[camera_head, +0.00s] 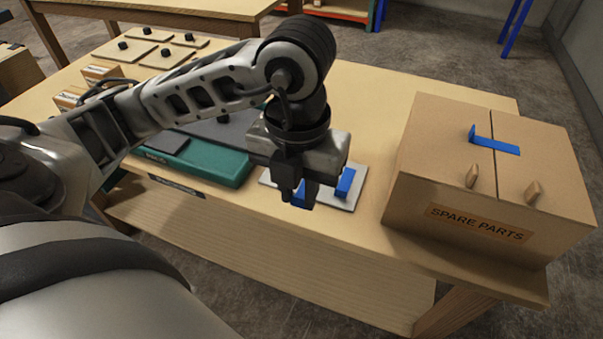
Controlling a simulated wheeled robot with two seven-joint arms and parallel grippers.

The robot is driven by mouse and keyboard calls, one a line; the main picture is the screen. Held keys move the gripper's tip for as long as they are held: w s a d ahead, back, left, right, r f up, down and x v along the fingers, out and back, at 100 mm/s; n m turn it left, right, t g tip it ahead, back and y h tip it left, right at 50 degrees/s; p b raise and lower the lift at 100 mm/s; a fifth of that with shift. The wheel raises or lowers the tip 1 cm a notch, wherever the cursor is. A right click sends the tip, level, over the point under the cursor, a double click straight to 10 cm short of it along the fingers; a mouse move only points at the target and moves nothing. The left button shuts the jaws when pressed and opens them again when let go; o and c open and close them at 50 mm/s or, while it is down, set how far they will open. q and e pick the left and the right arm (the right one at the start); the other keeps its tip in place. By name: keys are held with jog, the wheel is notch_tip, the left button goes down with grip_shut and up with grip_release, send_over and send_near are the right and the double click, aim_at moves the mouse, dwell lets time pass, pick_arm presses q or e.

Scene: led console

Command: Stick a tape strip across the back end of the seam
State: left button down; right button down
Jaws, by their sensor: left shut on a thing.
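The cardboard box (430,150) labelled SPARE PARTS stands at the right of the table, with a seam (497,180) running front to back between its top flaps. A blue tape strip (497,146) lies across the seam, its left end sticking up. My left gripper (298,198) is low over a pale grey plate (322,199), left of the box. It is shut on a blue strip (301,190), mostly hidden by the fingers. Another blue strip (344,183) lies on the plate beside it. I cannot tell whether the held strip touches the plate. My right gripper is out of view.
A teal-edged console (205,167) lies left of the plate, partly behind my left arm. Pale panels with black knobs (168,56) lie at the back left. Two small tabs (533,190) stick up from the box. The tabletop (370,95) behind the plate is clear.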

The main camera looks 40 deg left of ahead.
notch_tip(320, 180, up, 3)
jog(key=p, duration=0.3)
dwell(0.4)
